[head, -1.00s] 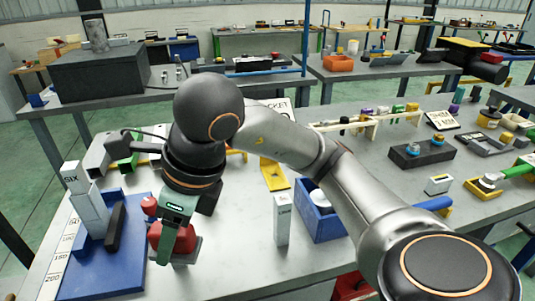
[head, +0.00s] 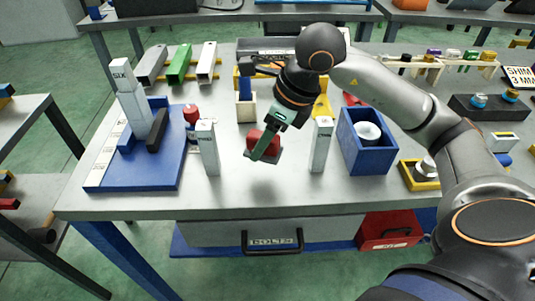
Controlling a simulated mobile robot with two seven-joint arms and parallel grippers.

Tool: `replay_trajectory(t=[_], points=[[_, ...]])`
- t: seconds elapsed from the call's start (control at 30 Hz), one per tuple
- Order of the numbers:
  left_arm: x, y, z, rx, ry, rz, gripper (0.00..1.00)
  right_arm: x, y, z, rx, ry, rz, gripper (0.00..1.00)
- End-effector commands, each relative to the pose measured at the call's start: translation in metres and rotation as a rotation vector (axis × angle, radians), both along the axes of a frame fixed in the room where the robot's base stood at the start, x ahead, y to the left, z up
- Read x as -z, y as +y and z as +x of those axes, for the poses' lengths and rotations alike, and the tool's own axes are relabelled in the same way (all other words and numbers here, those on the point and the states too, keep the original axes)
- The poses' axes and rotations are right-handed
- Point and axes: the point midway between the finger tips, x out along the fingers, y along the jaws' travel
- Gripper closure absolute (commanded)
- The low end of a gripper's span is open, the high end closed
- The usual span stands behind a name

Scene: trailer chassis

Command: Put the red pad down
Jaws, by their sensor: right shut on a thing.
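The red pad (head: 257,141), a small red block with a grey plate at its lower side, is at the tip of my right gripper (head: 265,145). My right gripper is shut on it, and the green finger hides part of it. The pad is over the light grey table (head: 235,195), between two upright white posts: the left post (head: 208,150) and the right post (head: 320,148). My left gripper is not in view.
A blue box (head: 372,160) with a round white thing is to the right. The table's front strip is clear. A drawer labelled BOLTS (head: 270,238) is below the front edge.

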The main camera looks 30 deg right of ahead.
Motion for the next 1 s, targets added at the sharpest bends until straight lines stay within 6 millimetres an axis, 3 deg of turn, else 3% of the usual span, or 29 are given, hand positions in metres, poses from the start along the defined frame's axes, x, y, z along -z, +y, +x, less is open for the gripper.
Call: replay_trajectory(t=[0.3,0.47,0.9,0.93,1.0], points=[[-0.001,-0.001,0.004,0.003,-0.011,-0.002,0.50,0.028,-0.016,0.010,0.001,0.003,0.000,1.00],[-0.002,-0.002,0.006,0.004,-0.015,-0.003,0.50,0.049,-0.015,0.010,0.001,0.001,0.000,1.00],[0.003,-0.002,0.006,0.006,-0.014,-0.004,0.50,0.056,-0.015,0.011,0.000,-0.002,0.000,1.00],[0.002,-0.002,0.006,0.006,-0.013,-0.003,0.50,0.055,-0.015,0.010,0.000,-0.001,0.000,0.42],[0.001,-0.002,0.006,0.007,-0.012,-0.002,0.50,0.055,-0.015,0.010,0.000,-0.001,0.000,0.34]])
